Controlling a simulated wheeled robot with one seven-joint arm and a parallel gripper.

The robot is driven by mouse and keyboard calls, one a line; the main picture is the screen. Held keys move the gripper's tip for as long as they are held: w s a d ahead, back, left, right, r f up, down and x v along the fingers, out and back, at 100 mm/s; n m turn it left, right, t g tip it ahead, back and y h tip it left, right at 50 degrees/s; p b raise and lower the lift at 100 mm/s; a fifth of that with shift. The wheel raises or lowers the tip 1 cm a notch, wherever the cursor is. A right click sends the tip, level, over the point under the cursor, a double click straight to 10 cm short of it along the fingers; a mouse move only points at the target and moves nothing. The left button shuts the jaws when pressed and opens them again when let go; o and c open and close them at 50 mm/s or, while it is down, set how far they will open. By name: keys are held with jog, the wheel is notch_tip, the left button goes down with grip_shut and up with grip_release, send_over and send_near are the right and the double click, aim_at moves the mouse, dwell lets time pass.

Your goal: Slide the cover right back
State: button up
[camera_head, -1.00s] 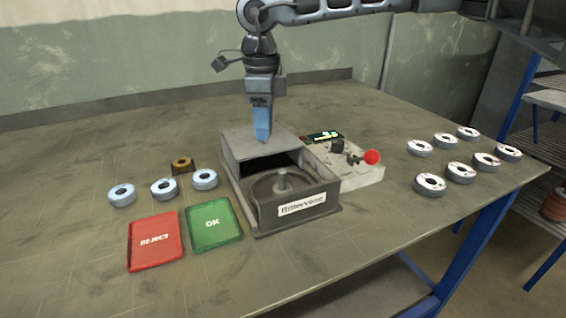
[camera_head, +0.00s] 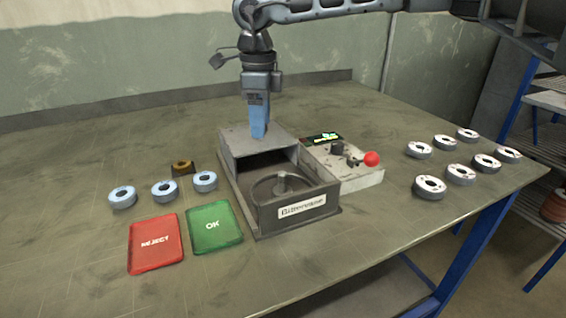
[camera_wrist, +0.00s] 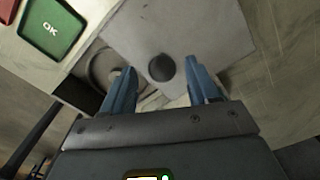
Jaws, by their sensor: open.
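The cover (camera_head: 238,142) is a grey plate over the back part of a grey metal box (camera_head: 292,208) labelled at its front. The front part of the box is uncovered and shows a round plate with a central post (camera_head: 283,182). My gripper (camera_head: 259,132) has blue fingers and points down at the top of the cover. In the wrist view the cover (camera_wrist: 192,25) carries a dark round knob (camera_wrist: 162,68). The open fingers stand on either side of the knob. I cannot tell whether they touch it. The head view hides the knob behind the fingers.
A control box (camera_head: 345,170) with a red-knobbed lever stands right of the box. Left are a red REJECT tray (camera_head: 155,244), a green OK tray (camera_head: 214,228), several white discs (camera_head: 164,191) and a brown ring (camera_head: 182,167). More discs (camera_head: 429,187) lie at the right.

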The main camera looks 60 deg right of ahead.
notch_tip(320, 180, up, 8)
jog(key=p, duration=0.3)
jog(key=shift+f+p, duration=0.25)
jog(key=shift+p, duration=0.1)
jog(key=shift+f, duration=0.1)
dwell(0.4)
